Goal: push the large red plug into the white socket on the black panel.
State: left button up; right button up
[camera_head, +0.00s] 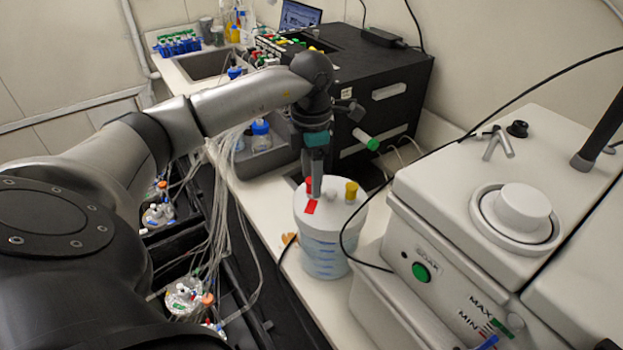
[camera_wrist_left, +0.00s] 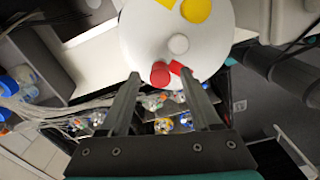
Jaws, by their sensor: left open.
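A red plug-like cap (camera_head: 309,184) stands on the white lid (camera_head: 342,216) of a bottle; in the left wrist view the red cap (camera_wrist_left: 160,74) lies between my fingertips at the lid's near edge. A flat red patch (camera_wrist_left: 176,68) is beside it. My left gripper (camera_head: 315,188) points down over the lid and is open; it also shows in the left wrist view (camera_wrist_left: 161,76). Whether the fingers touch the cap I cannot tell.
A yellow cap (camera_head: 351,190) and a white knob (camera_wrist_left: 179,44) also stand on the lid. A white machine (camera_head: 480,200) with a green button is at the right. Thin tubes (camera_head: 225,190) run along the bench at left. A black cable crosses in front of the bottle.

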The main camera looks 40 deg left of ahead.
pick_arm(q)
jog(key=shift+f, duration=0.9)
grip_shut()
jog(key=shift+r, duration=0.25)
jog(key=shift+r+p, duration=0.45)
jog(key=shift+p, duration=0.05)
jog(key=shift+r, duration=0.15)
jog(key=shift+r+p, duration=0.5)
jog(key=shift+r, duration=0.05)
